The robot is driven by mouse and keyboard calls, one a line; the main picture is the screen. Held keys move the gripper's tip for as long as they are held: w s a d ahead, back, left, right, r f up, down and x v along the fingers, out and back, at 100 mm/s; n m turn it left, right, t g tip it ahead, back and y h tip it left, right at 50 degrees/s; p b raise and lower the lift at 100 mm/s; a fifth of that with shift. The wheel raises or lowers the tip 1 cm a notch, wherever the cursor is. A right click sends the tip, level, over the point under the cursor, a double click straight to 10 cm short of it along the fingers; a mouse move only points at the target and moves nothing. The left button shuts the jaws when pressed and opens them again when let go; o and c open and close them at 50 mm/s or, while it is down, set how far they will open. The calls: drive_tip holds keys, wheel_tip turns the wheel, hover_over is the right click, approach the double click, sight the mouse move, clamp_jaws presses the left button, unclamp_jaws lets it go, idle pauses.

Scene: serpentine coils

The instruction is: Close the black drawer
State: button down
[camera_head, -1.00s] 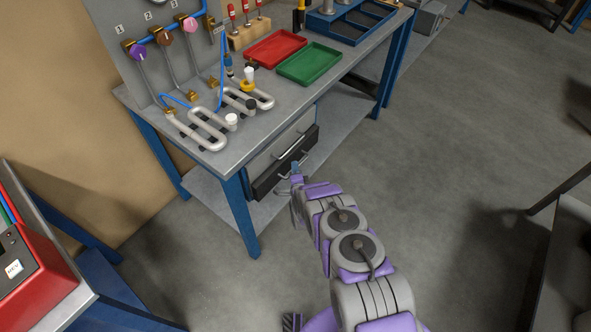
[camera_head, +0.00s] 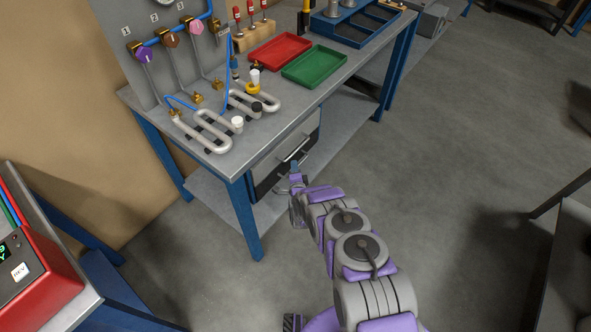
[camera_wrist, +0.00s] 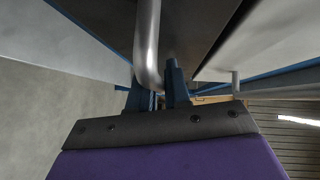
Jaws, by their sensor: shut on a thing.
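The black drawer (camera_head: 266,183) is the lower drawer under the workbench, below a grey drawer (camera_head: 283,157). Its front looks about level with the grey drawer's front; whether a small gap is left, I cannot tell. My gripper (camera_head: 295,176) is at the right part of the black front. In the wrist view, the blue fingers of my gripper (camera_wrist: 157,88) are around the lower bend of the silver drawer handle (camera_wrist: 147,45), shut on it. The dark drawer front (camera_wrist: 195,30) fills the top middle there. My arm hides part of the drawer in the head view.
The workbench top (camera_head: 215,172) carries serpentine coils (camera_head: 212,130), a red tray (camera_head: 278,50) and a green tray (camera_head: 314,65). A blue table leg (camera_head: 243,220) stands left of the drawer. A red device (camera_head: 35,265) is at lower left.

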drive_tip(key=c, duration=1.5)
unclamp_jaws()
drive_tip(key=shift+s+a+f, duration=0.1)
drive_tip(key=shift+a, duration=0.15)
drive_tip(key=o, duration=0.3)
drive_tip(key=shift+d, duration=0.2)
drive_tip(key=shift+a, duration=0.2)
drive_tip(key=shift+s, duration=0.3)
drive_tip(key=s+d+r+p, duration=0.2)
drive_tip(key=s+p, duration=0.3)
drive_tip(key=s, duration=1.1)
drive_tip(key=shift+d+r, duration=0.2)
drive_tip(key=shift+d, duration=0.2)
drive_tip(key=shift+s, duration=0.1)
